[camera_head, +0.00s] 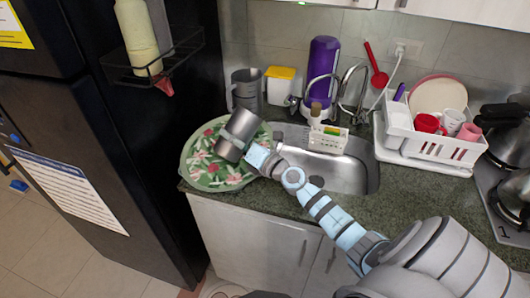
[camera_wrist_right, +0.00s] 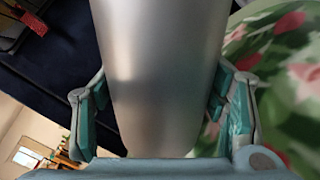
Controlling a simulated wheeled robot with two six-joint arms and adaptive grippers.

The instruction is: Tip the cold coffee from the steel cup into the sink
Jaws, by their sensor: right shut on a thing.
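The steel cup (camera_head: 243,122) is a smooth grey cylinder. In the head view it leans over above the green floral tray, to the left of the sink. My right gripper (camera_head: 238,142) is shut around the side of the cup. In the right wrist view the steel cup (camera_wrist_right: 160,75) fills the middle, with the teal-padded fingers of my right gripper (camera_wrist_right: 162,108) on both sides of it. The inside of the cup is hidden, so I cannot see any coffee. The steel sink (camera_head: 352,178) is set into the counter to the right of the cup. My left gripper is out of view.
The floral tray (camera_head: 198,172) lies on the counter beside the black fridge (camera_head: 130,140). A grey jug (camera_head: 245,88), a yellow-lidded container (camera_head: 280,86) and a purple bottle (camera_head: 321,70) stand behind. A faucet (camera_head: 352,88) rises behind the sink. A white dish rack (camera_head: 460,150) stands right.

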